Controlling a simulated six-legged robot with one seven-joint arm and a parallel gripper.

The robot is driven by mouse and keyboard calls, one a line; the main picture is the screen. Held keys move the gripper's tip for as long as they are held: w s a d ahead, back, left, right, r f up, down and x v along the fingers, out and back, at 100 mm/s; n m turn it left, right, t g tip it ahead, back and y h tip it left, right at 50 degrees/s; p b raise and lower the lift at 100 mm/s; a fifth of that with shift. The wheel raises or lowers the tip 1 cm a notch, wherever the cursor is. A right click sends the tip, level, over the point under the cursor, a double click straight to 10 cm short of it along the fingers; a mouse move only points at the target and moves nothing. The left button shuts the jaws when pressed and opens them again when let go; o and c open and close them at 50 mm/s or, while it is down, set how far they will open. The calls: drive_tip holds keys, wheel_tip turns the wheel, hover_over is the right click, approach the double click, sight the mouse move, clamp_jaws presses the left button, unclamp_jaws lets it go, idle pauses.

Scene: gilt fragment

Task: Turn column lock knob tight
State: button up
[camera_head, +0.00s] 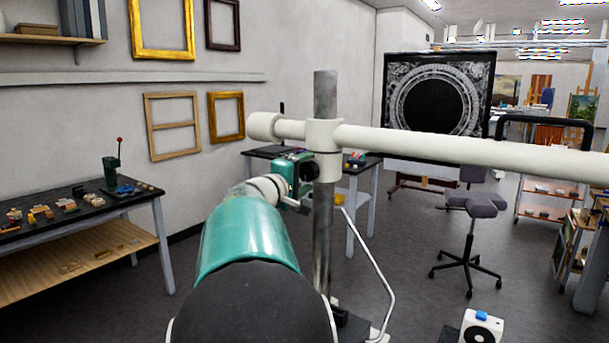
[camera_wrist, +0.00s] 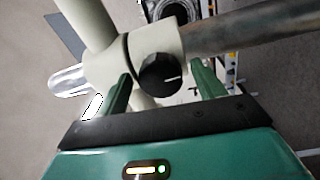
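The black column lock knob (camera_wrist: 160,74) with a white mark sits on the side of the cream clamp collar (camera_wrist: 158,34). In the head view the knob (camera_head: 310,172) shows small at the collar's lower left. The grey metal column (camera_head: 325,95) stands upright through the collar, which carries a long cream boom (camera_head: 450,147). My gripper (camera_wrist: 161,76) faces the knob with its green fingers apart, one on each side of it, with gaps visible. In the head view my gripper (camera_head: 293,168) is at the collar, left of the column. Whether the fingertips reach past the knob's face is unclear.
A bench (camera_head: 80,205) with small parts stands left, and a dark-topped table (camera_head: 362,162) is behind the column. A stool (camera_head: 468,230) stands on open floor at right. The boom extends far right.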

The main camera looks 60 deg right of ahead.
drive_tip(key=shift+w+a, duration=0.1)
drive_tip(key=shift+a, duration=0.05)
drive_tip(key=w+a, duration=0.2)
drive_tip(key=a, duration=1.1)
drive_tip(key=shift+a+f, duration=0.2)
drive_tip(key=shift+f, duration=0.2)
drive_tip(key=s+a+f+n+t+y, duration=0.1)
drive_tip(key=a+f+t+y, duration=0.2)
drive_tip(key=a, duration=1.1)
drive_tip(key=s+a+f+n+t+y, duration=0.1)
drive_tip(key=a+f+t+y, duration=0.1)
drive_tip(key=a+f+y, duration=0.7)
drive_tip(key=a+f+t+y, duration=0.3)
drive_tip(key=a+f+y, duration=0.3)
drive_tip(key=a, duration=1.3)
wheel_tip(320, 180, down, 5)
drive_tip(key=shift+s+a+r+n+t, duration=0.15)
drive_tip(key=shift+s+a+n+t, duration=0.15)
drive_tip(key=shift+s+n, duration=0.1)
drive_tip(key=shift+d, duration=0.1)
drive_tip(key=c, duration=0.6)
drive_tip(key=shift+d, duration=0.1)
drive_tip(key=shift+c, duration=0.5)
drive_tip(key=shift+d, duration=0.1)
